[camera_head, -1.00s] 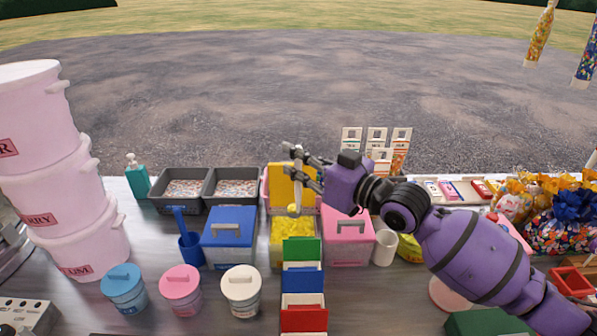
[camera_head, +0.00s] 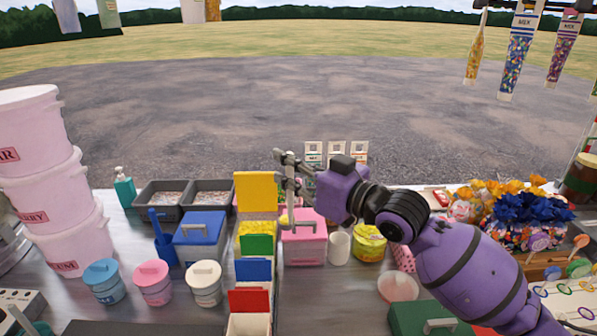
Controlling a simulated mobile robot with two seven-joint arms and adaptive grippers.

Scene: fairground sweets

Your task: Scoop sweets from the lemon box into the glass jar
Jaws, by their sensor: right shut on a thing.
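The lemon box (camera_head: 254,192) stands mid-counter with its yellow lid upright and yellow sweets (camera_head: 250,229) inside, partly hidden by coloured lids in front. My right gripper (camera_head: 283,172) is above and to the right of the box, by the pink box. It is shut on a thin upright tool, seemingly the scoop (camera_head: 283,219), whose small yellowish end hangs near the box's right edge. I cannot tell what the scoop holds. A jar (camera_head: 580,180) with dark contents is cut off at the far right; I cannot tell whether it is the glass jar. My left gripper is out of view.
A blue box (camera_head: 200,240) stands left. Lidded tubs (camera_head: 153,283) line the front. Wrapped sweets (camera_head: 527,220) crowd the right.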

